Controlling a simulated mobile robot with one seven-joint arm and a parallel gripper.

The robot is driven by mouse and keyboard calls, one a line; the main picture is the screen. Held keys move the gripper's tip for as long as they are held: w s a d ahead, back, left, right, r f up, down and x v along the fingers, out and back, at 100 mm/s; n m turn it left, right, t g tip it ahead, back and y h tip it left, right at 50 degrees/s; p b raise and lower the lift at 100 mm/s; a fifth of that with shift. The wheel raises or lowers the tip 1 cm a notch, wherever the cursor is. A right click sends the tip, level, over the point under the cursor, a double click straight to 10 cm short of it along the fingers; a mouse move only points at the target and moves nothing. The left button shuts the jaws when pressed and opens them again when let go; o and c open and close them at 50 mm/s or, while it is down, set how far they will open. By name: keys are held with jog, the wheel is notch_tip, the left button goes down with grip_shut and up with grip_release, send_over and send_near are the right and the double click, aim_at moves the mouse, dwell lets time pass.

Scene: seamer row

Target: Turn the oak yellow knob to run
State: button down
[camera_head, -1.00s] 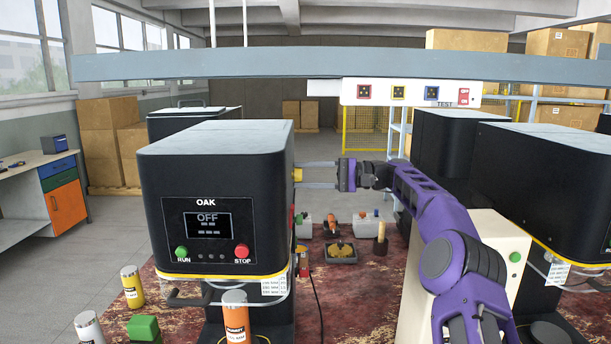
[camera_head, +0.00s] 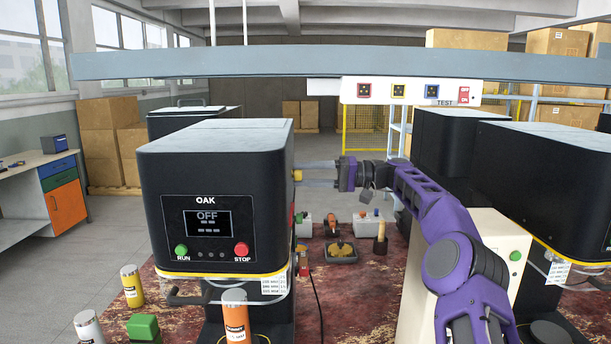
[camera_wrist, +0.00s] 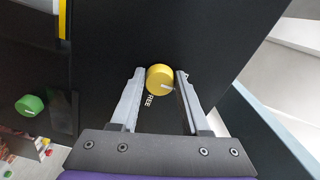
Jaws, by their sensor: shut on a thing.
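The oak machine (camera_head: 205,155) is the black box at left centre in the head view; its screen reads OFF. The yellow knob (camera_head: 297,175) sits on its right side face. My gripper (camera_head: 305,174) reaches it from the right, its two fingers level. In the wrist view the yellow knob (camera_wrist: 159,78) lies between the fingertips, and the gripper is shut on it. A pale pointer line on the knob points right and slightly down. Part of a label, apparently ending "REE", shows beneath the knob; other labels are hidden or out of view.
The front panel has a green RUN button (camera_head: 181,251) and a red STOP button (camera_head: 242,250). A grey beam (camera_head: 330,66) crosses above, carrying a white TEST panel (camera_head: 411,92). Another black machine (camera_head: 545,185) stands at right. Cans and small parts lie on the stained surface below.

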dwell(0.3)
jog(key=shift+c, duration=1.9)
grip_release()
